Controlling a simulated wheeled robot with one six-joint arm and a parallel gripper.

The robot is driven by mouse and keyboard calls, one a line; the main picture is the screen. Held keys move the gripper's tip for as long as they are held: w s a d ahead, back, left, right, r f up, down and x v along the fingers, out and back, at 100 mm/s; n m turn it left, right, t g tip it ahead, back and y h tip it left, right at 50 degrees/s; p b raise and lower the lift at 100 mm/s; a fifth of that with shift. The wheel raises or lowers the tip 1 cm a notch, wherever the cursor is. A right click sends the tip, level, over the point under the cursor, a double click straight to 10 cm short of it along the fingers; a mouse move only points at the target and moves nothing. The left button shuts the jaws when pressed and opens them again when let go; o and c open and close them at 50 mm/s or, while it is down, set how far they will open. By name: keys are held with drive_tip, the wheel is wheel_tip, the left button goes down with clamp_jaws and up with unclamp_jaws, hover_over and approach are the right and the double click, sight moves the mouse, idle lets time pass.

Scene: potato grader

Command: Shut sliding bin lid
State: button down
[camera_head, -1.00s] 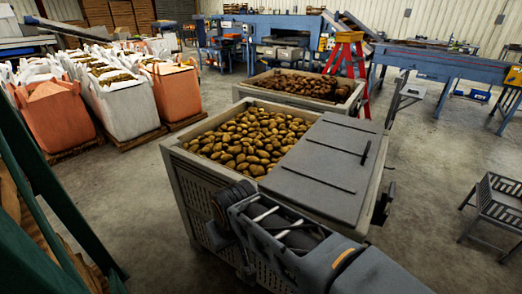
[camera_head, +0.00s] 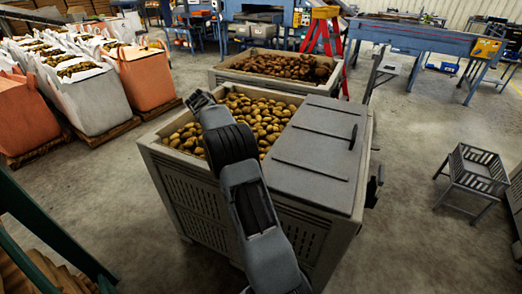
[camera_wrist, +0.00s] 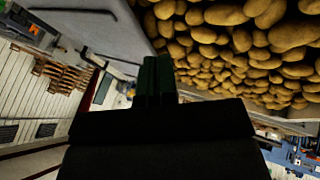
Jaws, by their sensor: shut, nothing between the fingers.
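The bin (camera_head: 185,200) is a grey slatted crate of potatoes. Its flat grey sliding lid (camera_head: 305,160) covers the right part, and potatoes (camera_head: 262,112) lie uncovered on the left. A dark bar handle (camera_head: 353,137) stands on the lid near its right edge. In the head view my arm reaches over the bin's near left side and hides its own gripper. In the wrist view my gripper (camera_wrist: 158,68) is shut and empty, its fingers in front of the border between the grey lid (camera_wrist: 95,35) and the potatoes (camera_wrist: 240,45). I cannot tell whether they touch anything.
A second potato bin (camera_head: 225,80) stands just behind. Filled bulk bags (camera_head: 95,95) stand on pallets at left. A red stepladder (camera_head: 322,30) and blue machinery (camera_head: 420,40) are at the back. A slatted grey stand (camera_head: 475,175) is at right, with bare floor between it and the bin.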

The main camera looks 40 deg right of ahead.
sight(274, 156)
drive_tip(key=shift+m+g, duration=0.3)
drive_tip(key=shift+m, duration=0.4)
drive_tip(key=x, duration=0.3)
drive_tip(key=d+p+x, duration=0.1)
drive_tip(key=x, duration=0.3)
drive_tip(key=w+x, duration=0.1)
drive_tip(key=x, duration=0.3)
drive_tip(key=shift+d+p, duration=0.3)
drive_tip(key=shift+d, duration=0.05)
drive_tip(key=shift+s+d+f+p, duration=0.1)
drive_tip(key=shift+s+d+p, duration=0.2)
drive_tip(key=shift+s, duration=0.3)
drive_tip(key=shift+s+d+f+p, duration=0.15)
drive_tip(key=shift+s+d, duration=0.15)
drive_tip(key=shift+s, duration=0.35)
drive_tip(key=shift+s+d, duration=0.3)
drive_tip(key=shift+s, duration=0.4)
drive_tip(key=shift+f, duration=0.1)
drive_tip(key=s+b, duration=0.1)
drive_tip(key=s+d+b, duration=0.1)
drive_tip(key=s+b, duration=0.2)
drive_tip(key=shift+d+f, duration=0.2)
drive_tip(key=shift+d, duration=0.15)
drive_tip(key=shift+s+r, duration=0.15)
drive_tip(key=shift+s, duration=0.2)
drive_tip(key=shift+d, duration=0.1)
